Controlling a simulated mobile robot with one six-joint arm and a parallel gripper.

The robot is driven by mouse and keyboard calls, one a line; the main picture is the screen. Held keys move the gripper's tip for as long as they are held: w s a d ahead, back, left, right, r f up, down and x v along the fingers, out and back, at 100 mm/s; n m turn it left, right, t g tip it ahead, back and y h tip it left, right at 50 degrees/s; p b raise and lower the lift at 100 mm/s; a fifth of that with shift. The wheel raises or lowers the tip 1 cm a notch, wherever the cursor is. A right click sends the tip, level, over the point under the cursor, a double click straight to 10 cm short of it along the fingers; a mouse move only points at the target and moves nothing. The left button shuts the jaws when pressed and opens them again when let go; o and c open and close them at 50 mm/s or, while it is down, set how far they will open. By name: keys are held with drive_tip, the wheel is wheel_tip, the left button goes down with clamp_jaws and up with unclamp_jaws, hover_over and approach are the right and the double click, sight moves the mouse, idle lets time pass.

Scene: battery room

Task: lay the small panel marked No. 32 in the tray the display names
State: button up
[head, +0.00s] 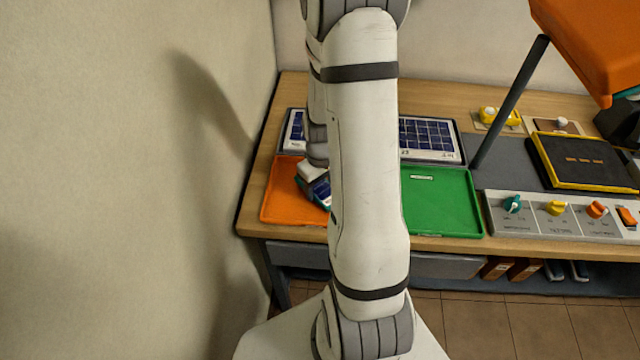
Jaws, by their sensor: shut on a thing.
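My gripper (317,186) is low over the right part of the orange tray (278,200), largely hidden behind my own arm. It is shut on a small dark blue panel (322,189), of which only a part shows; its number cannot be read. I cannot tell whether the panel touches the tray floor. The green tray (450,210), right of my arm, looks empty where it shows, with a small label at its back edge. The display (585,160) is dark with a yellow frame and short orange marks too small to read.
Framed blue solar panels stand behind the trays, one at left (294,130) and one at right (430,138). A grey knob console (560,215) is right of the green tray. A dark post (510,100) and orange lamp-like body (595,45) rise at right. A wall is close at left.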

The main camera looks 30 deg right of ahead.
drive_tip(key=shift+f, duration=0.25)
drive_tip(key=o, duration=1.1)
drive_tip(key=shift+r, duration=0.15)
drive_tip(key=shift+o, duration=0.2)
wheel_tip(320, 180, up, 12)
drive_tip(key=s+a+r+m+t, duration=0.2)
drive_tip(key=s+a+r+t, duration=0.1)
drive_tip(key=s+a+r, duration=0.9)
drive_tip(key=shift+a+r+b, duration=0.15)
drive_tip(key=shift+r+b, duration=0.15)
drive_tip(key=shift+r, duration=0.15)
